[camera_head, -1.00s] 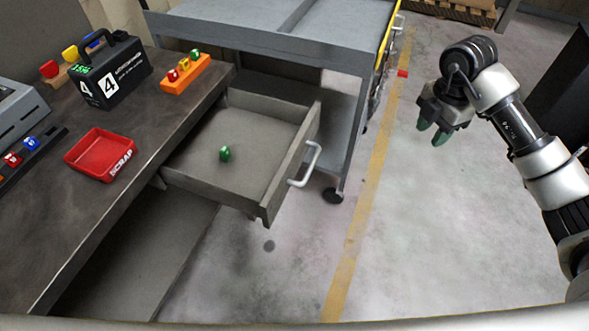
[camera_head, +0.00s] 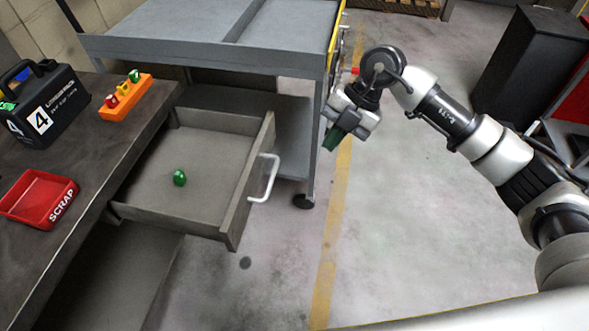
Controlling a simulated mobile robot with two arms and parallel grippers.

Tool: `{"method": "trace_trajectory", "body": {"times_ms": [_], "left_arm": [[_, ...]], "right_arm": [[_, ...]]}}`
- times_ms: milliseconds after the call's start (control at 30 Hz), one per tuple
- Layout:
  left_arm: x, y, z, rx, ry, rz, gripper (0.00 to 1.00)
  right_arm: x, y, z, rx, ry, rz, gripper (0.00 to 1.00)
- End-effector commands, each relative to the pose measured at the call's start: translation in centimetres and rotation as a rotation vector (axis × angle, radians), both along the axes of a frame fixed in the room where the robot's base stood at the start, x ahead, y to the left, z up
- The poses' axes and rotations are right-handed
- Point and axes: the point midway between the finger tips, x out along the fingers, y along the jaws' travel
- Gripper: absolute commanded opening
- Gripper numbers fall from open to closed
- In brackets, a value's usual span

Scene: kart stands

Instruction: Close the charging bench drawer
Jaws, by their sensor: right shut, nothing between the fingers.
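The charging bench drawer (camera_head: 225,222) is pulled out from under the dark bench (camera_head: 90,215), its inside visible. A white bar handle (camera_head: 265,179) is on its front, facing right. A small green object (camera_head: 179,177) lies on the drawer floor. My right gripper (camera_head: 331,140) is shut and empty. It hangs in the air to the right of the handle and farther up in the picture, apart from it, in front of the grey cart's leg. My left gripper is not in view.
A grey wheeled cart (camera_head: 200,48) stands just behind the drawer. On the bench are a red scrap tray (camera_head: 37,198), a black case marked 4 (camera_head: 45,105) and an orange holder (camera_head: 127,97) with small pieces. The floor right of the drawer is clear.

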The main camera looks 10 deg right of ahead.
Motion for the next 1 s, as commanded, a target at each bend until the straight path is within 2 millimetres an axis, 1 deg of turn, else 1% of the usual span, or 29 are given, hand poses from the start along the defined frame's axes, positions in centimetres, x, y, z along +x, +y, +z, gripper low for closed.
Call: {"method": "trace_trajectory", "body": {"times_ms": [33,67,167,267,433,633,700,800,1000], "left_arm": [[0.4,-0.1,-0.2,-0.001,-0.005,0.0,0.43],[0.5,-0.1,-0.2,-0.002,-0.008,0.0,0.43],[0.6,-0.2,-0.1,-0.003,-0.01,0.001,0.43],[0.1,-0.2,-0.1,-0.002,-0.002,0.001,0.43],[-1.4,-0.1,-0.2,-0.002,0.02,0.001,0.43],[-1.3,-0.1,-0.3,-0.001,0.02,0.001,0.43],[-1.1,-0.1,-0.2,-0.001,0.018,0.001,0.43],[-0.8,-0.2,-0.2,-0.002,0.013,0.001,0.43],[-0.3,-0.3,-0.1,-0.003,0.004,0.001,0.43]], "right_arm": [[-0.3,1.0,0.0,0.032,0.0,0.032,0.0],[-0.4,1.3,0.0,0.045,0.001,0.043,0.0],[-0.7,2.0,-0.6,0.057,0.003,0.056,0.0],[-1.1,2.7,-1.8,0.056,0.005,0.053,0.0],[-1.8,4.6,-4.9,0.055,0.007,0.052,0.0],[-2.6,6.7,-8.3,0.054,0.006,0.052,0.0],[-2.1,7.9,-8.3,0.057,0.002,0.05,0.0],[-1.6,9.1,-8.6,0.054,0.002,0.049,0.0],[-1.2,10.2,-8.9,0.053,0.003,0.048,0.0]]}}
